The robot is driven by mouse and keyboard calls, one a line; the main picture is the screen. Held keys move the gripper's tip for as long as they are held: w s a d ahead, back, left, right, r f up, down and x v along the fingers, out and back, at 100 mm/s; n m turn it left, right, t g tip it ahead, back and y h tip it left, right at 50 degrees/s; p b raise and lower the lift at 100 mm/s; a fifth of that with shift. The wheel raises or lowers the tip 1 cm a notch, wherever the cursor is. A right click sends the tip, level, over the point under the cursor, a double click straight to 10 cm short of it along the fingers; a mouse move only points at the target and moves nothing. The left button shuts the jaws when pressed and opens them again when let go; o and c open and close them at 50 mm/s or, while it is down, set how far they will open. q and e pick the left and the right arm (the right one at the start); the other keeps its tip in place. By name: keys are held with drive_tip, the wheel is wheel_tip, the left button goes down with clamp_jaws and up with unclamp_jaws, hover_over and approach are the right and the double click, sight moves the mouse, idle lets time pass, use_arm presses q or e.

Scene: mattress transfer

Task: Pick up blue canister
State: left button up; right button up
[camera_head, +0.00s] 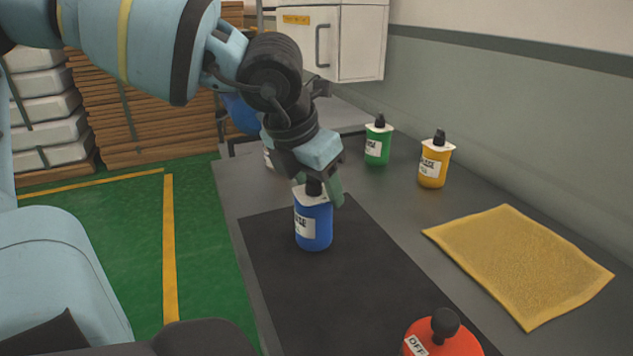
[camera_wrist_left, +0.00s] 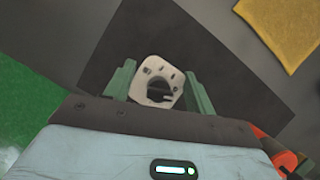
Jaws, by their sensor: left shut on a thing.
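The blue canister (camera_head: 313,226) has a white top, a dark cap and a white label. It is upright over the black mat (camera_head: 340,290); I cannot tell whether it touches the mat. My left gripper (camera_head: 318,190) comes down from above and is shut on the canister near its top. In the left wrist view the canister's white top and dark cap (camera_wrist_left: 157,83) sit between the two green fingers of my left gripper (camera_wrist_left: 157,88). My right gripper is in neither view.
A green canister (camera_head: 378,143) and a yellow canister (camera_head: 434,162) stand farther back on the grey table (camera_head: 400,205). Another canister is partly hidden behind my left gripper. A yellow cloth (camera_head: 520,262) lies at the right. A red knob-topped object (camera_head: 462,343) marked OFF is at the front.

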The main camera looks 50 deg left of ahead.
use_arm(q)
drive_tip(key=r, duration=0.2)
drive_tip(key=shift+s+d+r, duration=0.3)
drive_tip(key=shift+d+r, duration=0.05)
drive_tip(key=shift+r, duration=0.05)
drive_tip(key=s+d, duration=0.3)
drive_tip(key=s+d+b, duration=0.1)
drive_tip(key=s+d, duration=0.2)
drive_tip(key=s, duration=0.1)
drive_tip(key=s+d+r+b, duration=0.1)
drive_tip(key=s+d, duration=0.2)
drive_tip(key=shift+s+r, duration=0.1)
drive_tip(key=shift+s, duration=0.15)
drive_tip(key=shift+s+d, duration=0.45)
drive_tip(key=shift+s, duration=0.05)
